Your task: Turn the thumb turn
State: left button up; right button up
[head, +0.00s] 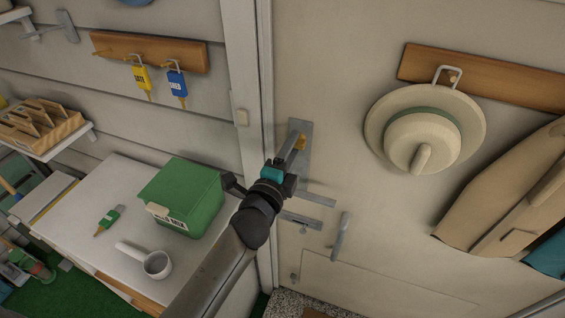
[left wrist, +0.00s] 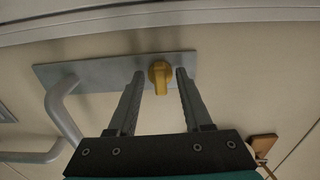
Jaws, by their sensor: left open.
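The thumb turn (head: 301,140) is a small yellow knob near the top of a grey metal plate (head: 304,128) on the pale door. In the left wrist view, the thumb turn (left wrist: 159,76) sits on the plate (left wrist: 85,74), between the two fingertips of my left gripper (left wrist: 160,73). The fingers are open, with a gap on each side of the knob. In the head view, my left gripper (head: 293,150) is at the plate and partly covers it. I cannot tell how far the fingertips are from the plate. My right gripper is not in view.
A hat (head: 422,138) hangs on a wooden rail on the right. Tagged keys (head: 177,85) hang above.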

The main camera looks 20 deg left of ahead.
pick_arm(q)
jog(key=s+b, duration=0.2)
jog(key=s, duration=1.3)
jog(key=shift+a, duration=0.25)
jog(key=shift+f, duration=0.1)
